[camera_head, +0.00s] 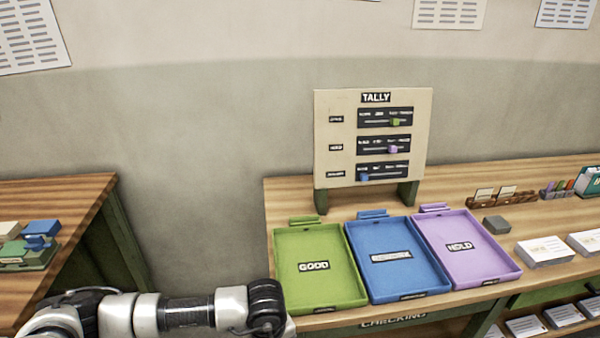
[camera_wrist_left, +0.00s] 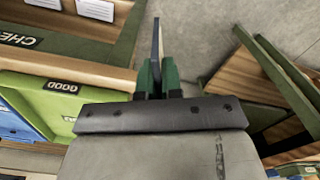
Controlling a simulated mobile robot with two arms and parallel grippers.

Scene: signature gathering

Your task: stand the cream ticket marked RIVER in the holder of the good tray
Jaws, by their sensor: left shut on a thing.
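The green good tray (camera_head: 345,289) lies at the left of three trays on the counter, its label reading GOOD. Its green holder (camera_head: 304,220) is a small bar behind the tray's back edge; no ticket shows in it. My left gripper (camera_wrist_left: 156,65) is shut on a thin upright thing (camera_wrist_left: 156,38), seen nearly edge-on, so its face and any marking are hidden. In the left wrist view the good tray (camera_wrist_left: 105,98) is left of the fingers. In the head view my left wrist is just before the tray's front left corner; the fingers are hidden. My right gripper is out of view.
The blue tray (camera_head: 436,284) and lilac HOLD tray (camera_head: 509,264) adjoin to the right. A tally board (camera_head: 322,140) stands behind. Brown racks (camera_head: 478,202) with cream cards, a grey block (camera_head: 496,224) and card stacks (camera_head: 545,252) lie farther right. Another table (camera_head: 60,200) is left, across a gap.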

